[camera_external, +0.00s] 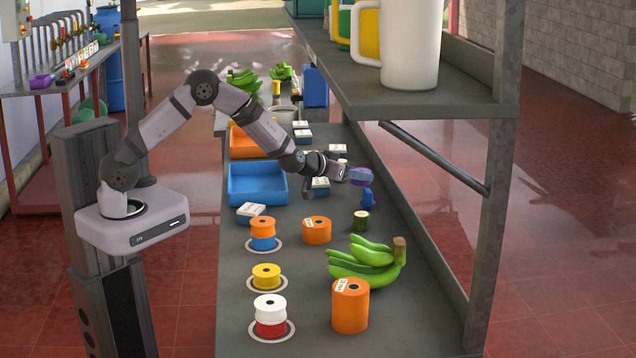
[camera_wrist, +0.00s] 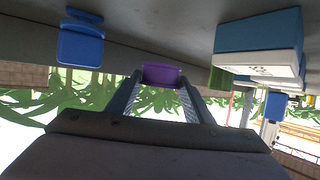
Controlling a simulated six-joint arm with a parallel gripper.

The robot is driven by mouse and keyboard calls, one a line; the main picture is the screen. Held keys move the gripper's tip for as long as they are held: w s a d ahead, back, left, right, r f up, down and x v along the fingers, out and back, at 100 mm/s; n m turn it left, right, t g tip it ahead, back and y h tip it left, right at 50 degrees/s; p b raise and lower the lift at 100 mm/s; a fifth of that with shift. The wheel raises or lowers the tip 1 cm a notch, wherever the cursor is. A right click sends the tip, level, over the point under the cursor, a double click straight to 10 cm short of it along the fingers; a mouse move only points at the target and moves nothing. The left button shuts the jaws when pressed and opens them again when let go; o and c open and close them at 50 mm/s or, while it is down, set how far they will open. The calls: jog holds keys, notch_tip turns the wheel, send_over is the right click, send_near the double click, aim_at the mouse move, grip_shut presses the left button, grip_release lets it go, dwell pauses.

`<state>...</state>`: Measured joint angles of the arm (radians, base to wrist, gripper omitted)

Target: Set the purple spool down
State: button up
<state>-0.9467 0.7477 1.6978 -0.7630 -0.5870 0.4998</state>
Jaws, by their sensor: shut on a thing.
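The purple spool (camera_external: 360,177) is at the tip of my gripper (camera_external: 345,175), held above the grey bench near its right side. In the wrist view the purple spool (camera_wrist: 161,74) sits between the two fingers of my gripper (camera_wrist: 160,88), which are shut on it. Three white rings lie on the bench at the front left. One bears a blue spool (camera_external: 262,243) with an orange one on top, one a yellow spool (camera_external: 266,275), and one a red spool (camera_external: 270,330) with a white one on top.
A blue tray (camera_external: 257,184) and an orange tray (camera_external: 245,140) stand left of my gripper. Orange rolls (camera_external: 350,308) and green bananas (camera_external: 362,262) lie at the front. A blue object (camera_external: 367,199) is just below the spool. A shelf (camera_external: 425,88) with mugs overhangs the right.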

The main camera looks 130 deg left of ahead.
aim_at(355, 183)
jog(key=shift+f, duration=1.65)
jog(key=shift+f, duration=0.15)
jog(key=o, duration=1.2)
jog(key=shift+c, duration=0.2)
jog(key=shift+d+r, duration=0.1)
jog(key=shift+r, duration=0.1)
jog(key=b+v, duration=0.1)
jog(key=v, duration=1)
jog(key=shift+s+d+r, duration=0.1)
jog(key=shift+d+r, duration=0.1)
jog(key=shift+d, duration=0.15)
